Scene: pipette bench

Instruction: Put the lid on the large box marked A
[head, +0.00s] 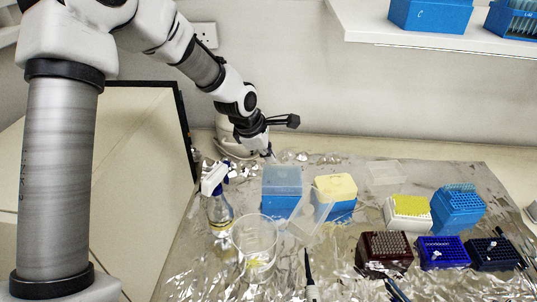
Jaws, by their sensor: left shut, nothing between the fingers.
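My left gripper (269,154) is shut and empty, pointing down behind the boxes near the back edge of the foil. Several tip boxes stand on the foil, but I cannot read a letter A on any of them. A large blue box (458,212) at the right is uncovered, with its blue tips showing. A blue box (282,187) stands in front of the gripper, and a blue box with a yellow top (335,190) stands to its right. A clear lid-like piece (385,173) lies at the back. Another clear piece (318,215) leans near the yellow-topped box. My right gripper is out of view.
A spray bottle (219,208) and a clear beaker (255,247) stand at front left. A white box with yellow tips (408,212) and dark racks (385,251) stand at the right. Pipettes lie in front. A shelf (440,41) holds a blue box marked C (428,15).

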